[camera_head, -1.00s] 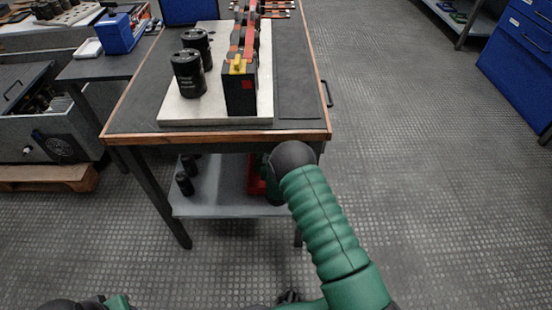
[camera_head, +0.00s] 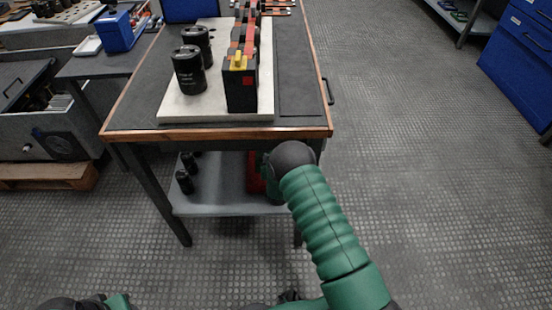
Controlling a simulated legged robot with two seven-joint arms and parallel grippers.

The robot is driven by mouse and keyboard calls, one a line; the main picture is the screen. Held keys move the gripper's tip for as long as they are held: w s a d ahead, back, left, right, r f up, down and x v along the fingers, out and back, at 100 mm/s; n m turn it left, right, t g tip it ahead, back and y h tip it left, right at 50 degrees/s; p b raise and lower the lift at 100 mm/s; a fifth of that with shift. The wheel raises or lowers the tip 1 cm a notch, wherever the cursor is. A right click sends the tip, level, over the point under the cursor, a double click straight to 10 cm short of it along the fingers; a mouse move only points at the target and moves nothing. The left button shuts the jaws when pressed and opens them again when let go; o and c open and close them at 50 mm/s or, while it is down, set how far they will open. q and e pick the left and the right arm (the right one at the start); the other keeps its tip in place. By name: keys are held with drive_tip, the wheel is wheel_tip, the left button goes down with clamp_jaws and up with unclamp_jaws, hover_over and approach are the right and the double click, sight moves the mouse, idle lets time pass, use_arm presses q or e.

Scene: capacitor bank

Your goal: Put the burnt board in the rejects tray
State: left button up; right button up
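I cannot make out a burnt board in this view. A red container (camera_head: 255,172) sits on the lower shelf of the workbench, partly hidden behind my green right arm; whether it is the rejects tray I cannot tell. My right arm comes in from the lower right, and its black elbow is in front of the bench's front edge. Its gripper cannot be made out. Only a small part of my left arm shows at the bottom left, and its gripper is out of view.
The workbench (camera_head: 300,100) bears a pale plate (camera_head: 212,106) with black capacitors (camera_head: 189,69) and a black block with a yellow top (camera_head: 240,85). A blue bin (camera_head: 119,31) stands on a side table at left. Blue drawers (camera_head: 520,60) stand far right. The right-hand floor is clear.

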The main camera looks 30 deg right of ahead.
drive_tip(key=o, duration=1.6)
